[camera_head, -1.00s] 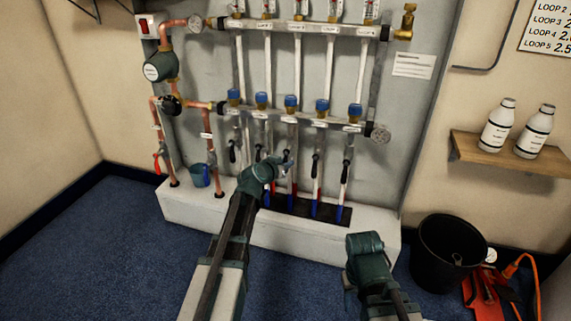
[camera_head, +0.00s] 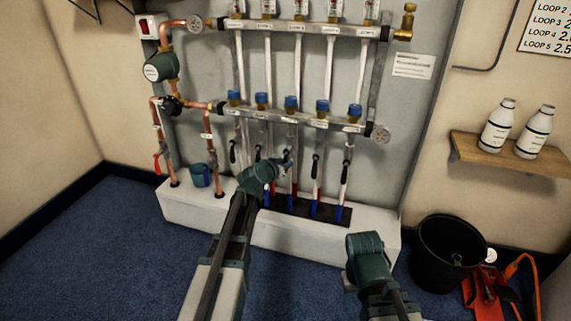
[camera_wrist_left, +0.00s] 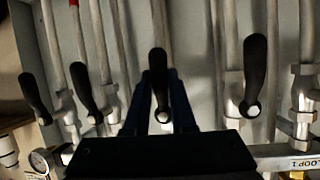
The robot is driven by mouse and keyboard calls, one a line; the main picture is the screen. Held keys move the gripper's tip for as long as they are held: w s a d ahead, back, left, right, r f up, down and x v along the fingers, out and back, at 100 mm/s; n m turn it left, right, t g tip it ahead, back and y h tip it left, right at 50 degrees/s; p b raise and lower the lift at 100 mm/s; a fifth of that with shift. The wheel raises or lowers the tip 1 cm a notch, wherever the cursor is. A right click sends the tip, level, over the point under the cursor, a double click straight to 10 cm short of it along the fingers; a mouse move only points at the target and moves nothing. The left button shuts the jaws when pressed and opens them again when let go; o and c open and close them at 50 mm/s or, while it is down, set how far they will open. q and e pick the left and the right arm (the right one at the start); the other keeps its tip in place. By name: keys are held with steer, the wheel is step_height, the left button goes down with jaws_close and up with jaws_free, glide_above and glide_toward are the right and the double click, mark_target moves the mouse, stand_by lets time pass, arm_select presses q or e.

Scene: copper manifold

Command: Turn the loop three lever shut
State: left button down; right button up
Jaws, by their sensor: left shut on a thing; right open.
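The loop three lever (camera_wrist_left: 158,70) is a black handle at the middle of the left wrist view. It lies about in line with its pipe, pivoting on a bolt. My left gripper (camera_wrist_left: 160,92) is shut on it, one finger on each side. In the head view, my left gripper (camera_head: 286,162) is at the middle of the lower manifold bar (camera_head: 290,116) and hides most of this lever. My right gripper (camera_head: 350,282) is apart from the manifold at the lower right, open; its fingertips are hard to see.
Neighbouring levers are the loop two lever (camera_wrist_left: 255,70), loop four lever (camera_head: 316,166) and loop five lever (camera_head: 347,170), close on both sides. A white plinth (camera_head: 185,208) runs below. A black bucket (camera_head: 432,262) stands right; a shelf (camera_head: 470,152) holds two bottles.

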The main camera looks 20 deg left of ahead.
arm_select(q)
steer(key=shift+a+r+m+t+y+b, duration=0.35)
steer(key=shift+a+r+m+y, duration=0.3)
steer(key=shift+m+y, duration=1.05)
steer(key=shift+a+r+m+t+y+b, duration=0.5)
steer(key=shift+m+y, duration=0.45)
steer(key=shift+m, duration=1.5)
steer(key=shift+a+r+m+t+y+b, duration=0.25)
steer(key=shift+a+r+m+y, duration=0.5)
steer(key=shift+m+y, duration=0.95)
steer(key=shift+r+m+h, duration=0.1)
steer(key=shift+m+h, duration=0.25)
steer(key=shift+m, duration=0.1)
steer(key=c, duration=0.8)
jaws_free()
steer(key=shift+d, duration=0.1)
steer(key=shift+o, duration=0.2)
steer(key=p+v, duration=0.1)
steer(key=v, duration=1.2)
steer(key=shift+s+p, duration=0.35)
steer(key=shift+s, duration=0.05)
steer(key=shift+d, duration=0.1)
